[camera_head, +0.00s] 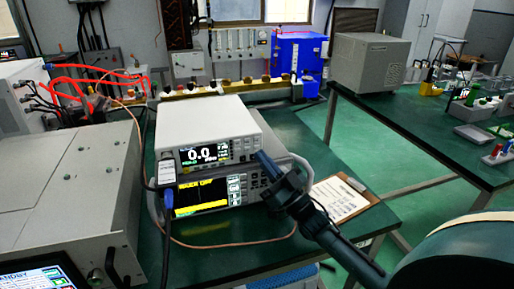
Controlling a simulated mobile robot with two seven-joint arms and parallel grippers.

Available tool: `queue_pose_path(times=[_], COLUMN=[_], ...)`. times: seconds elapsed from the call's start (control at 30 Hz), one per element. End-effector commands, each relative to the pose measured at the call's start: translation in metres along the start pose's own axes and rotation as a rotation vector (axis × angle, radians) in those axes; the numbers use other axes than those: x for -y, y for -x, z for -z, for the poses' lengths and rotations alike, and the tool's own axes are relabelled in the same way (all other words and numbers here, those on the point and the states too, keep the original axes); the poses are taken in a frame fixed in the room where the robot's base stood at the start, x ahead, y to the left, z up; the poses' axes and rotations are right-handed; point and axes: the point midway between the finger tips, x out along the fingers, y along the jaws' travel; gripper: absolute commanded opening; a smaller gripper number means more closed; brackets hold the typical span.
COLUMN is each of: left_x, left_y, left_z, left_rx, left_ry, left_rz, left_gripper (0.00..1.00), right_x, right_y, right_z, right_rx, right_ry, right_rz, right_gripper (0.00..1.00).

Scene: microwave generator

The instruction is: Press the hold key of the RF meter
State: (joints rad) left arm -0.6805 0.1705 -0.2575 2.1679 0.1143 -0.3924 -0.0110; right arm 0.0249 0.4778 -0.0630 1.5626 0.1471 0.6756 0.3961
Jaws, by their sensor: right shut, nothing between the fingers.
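The RF meter (207,120) appears to be the white box instrument on top of the stack on the green bench, with 0.0 on its dark display (202,155). Small keys sit to the right of the display, but their labels are too small to read, so I cannot tell which is the hold key. My right gripper (262,156) is shut and empty, its tips at the right end of the meter's front panel. I cannot tell whether the tips touch it. The gripper hides part of the lower right of the stack. My left gripper is not in view.
A second instrument (203,191) with yellow screen text sits beneath the meter. A blue cable (167,225) hangs at its left. A large grey cabinet (70,180) stands at the left. A clipboard (340,199) lies right of the stack. A copper-coloured cable loops across the bench front.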

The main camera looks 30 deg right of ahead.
Motion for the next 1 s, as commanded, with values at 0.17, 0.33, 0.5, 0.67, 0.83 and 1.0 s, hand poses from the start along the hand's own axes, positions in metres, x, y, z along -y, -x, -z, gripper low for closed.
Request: queue_pose_path(times=[0.17, 0.33, 0.5, 0.67, 0.83, 1.0], left_x=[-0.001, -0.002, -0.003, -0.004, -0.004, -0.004], left_y=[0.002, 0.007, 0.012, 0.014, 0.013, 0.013], left_z=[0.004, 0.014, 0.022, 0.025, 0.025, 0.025], left_rx=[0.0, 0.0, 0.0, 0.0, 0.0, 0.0], left_ry=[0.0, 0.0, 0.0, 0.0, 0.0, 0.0], left_rz=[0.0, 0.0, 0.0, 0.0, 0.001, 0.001], left_gripper=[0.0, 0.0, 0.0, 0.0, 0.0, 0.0], right_x=[0.002, 0.011, 0.019, 0.024, 0.025, 0.025], right_y=[0.002, 0.013, 0.025, 0.033, 0.035, 0.035], right_z=[0.003, 0.013, 0.021, 0.025, 0.025, 0.025], right_rx=[0.001, 0.001, 0.001, 0.001, 0.0, 0.0], right_ry=[-0.001, -0.003, -0.002, -0.001, 0.0, 0.0], right_rz=[0.0, 0.0, -0.001, -0.001, 0.0, 0.0], right_gripper=[0.0, 0.0, 0.0, 0.0, 0.0, 0.0])
